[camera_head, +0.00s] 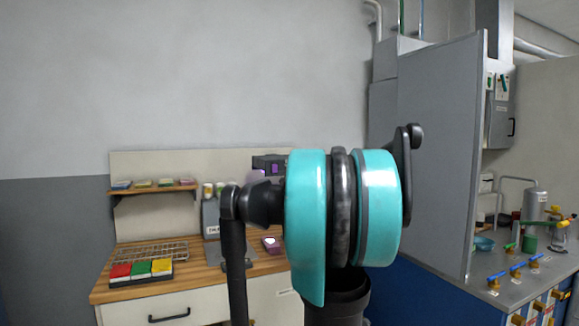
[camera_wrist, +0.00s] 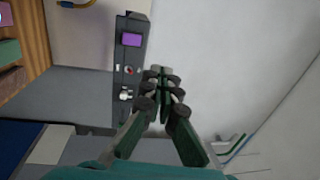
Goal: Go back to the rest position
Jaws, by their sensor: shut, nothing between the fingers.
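In the wrist view, my gripper (camera_wrist: 162,78) has its fingertips together with nothing between them. It is raised in front of a pale wall and beside a dark grey device (camera_wrist: 128,60) with a purple screen; I cannot tell the gap between them. In the head view, my teal and black arm fills the middle, and my gripper cannot be made out there.
A wooden-topped table (camera_head: 225,275) stands behind my arm with red, green and yellow blocks (camera_head: 141,270), a wire rack (camera_head: 150,253) and a small shelf (camera_head: 155,189). A grey partition (camera_head: 440,150) stands at right, by a bench with several taps (camera_head: 515,272).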

